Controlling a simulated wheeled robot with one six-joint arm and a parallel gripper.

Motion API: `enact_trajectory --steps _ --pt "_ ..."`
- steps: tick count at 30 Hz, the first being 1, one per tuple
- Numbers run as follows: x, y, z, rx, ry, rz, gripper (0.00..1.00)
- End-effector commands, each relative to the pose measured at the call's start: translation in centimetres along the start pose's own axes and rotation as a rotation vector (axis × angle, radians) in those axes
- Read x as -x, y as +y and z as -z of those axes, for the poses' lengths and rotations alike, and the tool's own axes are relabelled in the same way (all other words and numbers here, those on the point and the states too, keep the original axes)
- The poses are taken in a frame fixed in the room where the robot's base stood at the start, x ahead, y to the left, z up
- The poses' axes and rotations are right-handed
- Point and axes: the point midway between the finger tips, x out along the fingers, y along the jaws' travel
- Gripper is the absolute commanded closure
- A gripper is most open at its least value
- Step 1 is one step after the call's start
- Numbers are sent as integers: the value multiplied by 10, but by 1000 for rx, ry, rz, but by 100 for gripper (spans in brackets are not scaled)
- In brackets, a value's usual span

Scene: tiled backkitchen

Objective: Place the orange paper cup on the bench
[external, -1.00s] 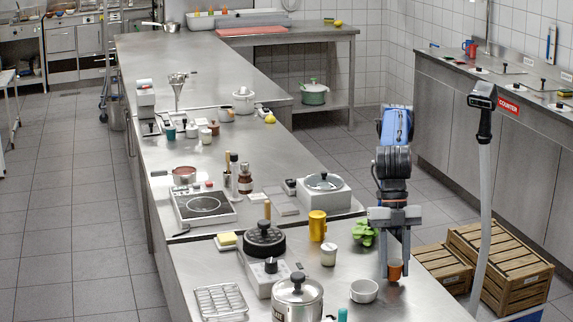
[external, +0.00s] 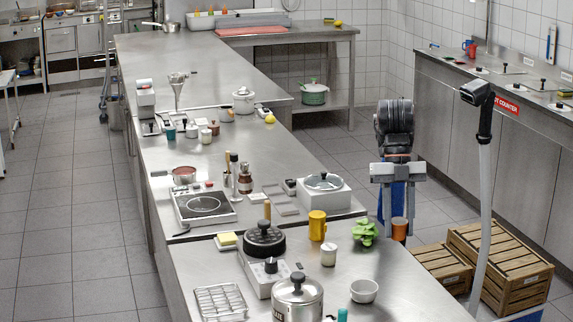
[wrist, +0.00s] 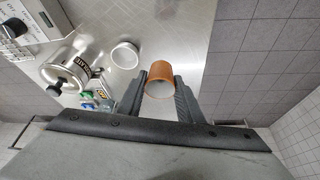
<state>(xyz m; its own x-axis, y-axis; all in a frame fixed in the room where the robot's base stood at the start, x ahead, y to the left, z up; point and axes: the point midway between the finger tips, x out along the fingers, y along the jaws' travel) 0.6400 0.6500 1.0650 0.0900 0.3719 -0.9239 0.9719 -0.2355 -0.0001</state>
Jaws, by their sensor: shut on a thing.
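My gripper (external: 398,207) is shut on the orange paper cup (external: 399,229), with one finger on each side of it. The cup is upright and held in the air by the right edge of the long steel bench (external: 395,285). In the wrist view my gripper (wrist: 159,88) has the cup (wrist: 159,75) between its fingers, its open mouth facing the camera. The bench (wrist: 180,35) shows behind the cup there, with its edge close by on the right. I cannot tell exactly how high the cup is.
A steel pot (external: 297,299) is further left. Wooden crates (external: 512,272) and a grey post (external: 484,200) stand right.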

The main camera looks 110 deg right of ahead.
Motion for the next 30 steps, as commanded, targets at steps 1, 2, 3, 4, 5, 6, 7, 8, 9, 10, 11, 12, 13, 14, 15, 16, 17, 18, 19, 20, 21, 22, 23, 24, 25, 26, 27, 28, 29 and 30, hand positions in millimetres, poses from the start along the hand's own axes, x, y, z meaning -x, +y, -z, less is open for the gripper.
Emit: enact_trajectory --steps 1,2,3,4,5,6,7,8,9,10,11,12,13,14,15,16,17,18,19,20,21,22,23,24,25,26,27,28,29,30 --pt "9 0 5 0 3 -1 90" --pt "14 0 8 0 3 -1 90" --pt "22 0 11 0 4 -1 90" --pt "27 0 13 0 4 -1 90" --pt "32 0 15 0 3 -1 90" --pt "37 0 17 0 3 -1 90" --pt "41 0 19 0 3 -1 90" --pt "44 1 21 0 2 0 90" --pt "49 0 23 0 3 -1 90" --pt "54 0 24 0 3 -1 90" --pt "57 0 25 0 3 -1 90" --pt "57 0 25 0 0 0 90" --pt "58 0 26 0 1 0 90" --pt "60 0 27 0 2 0 90" --pt "62 0 28 0 2 0 90" --pt "63 0 28 0 1 0 90" --pt "63 1 29 0 1 0 90" --pt "65 1 30 0 2 0 90" --pt "66 1 30 0 1 0 90" --pt "68 0 31 0 1 0 90" --pt "69 1 32 0 1 0 90" --pt "70 1 32 0 2 0 90" --pt "70 1 32 0 1 0 90" --pt "72 1 33 0 1 0 90" --pt "73 1 33 0 2 0 90" --pt "74 0 34 0 2 0 90" --pt "76 0 34 0 1 0 90" --pt "76 0 34 0 1 0 90" --pt "77 0 34 0 2 0 90" --pt "78 0 34 0 1 0 90"
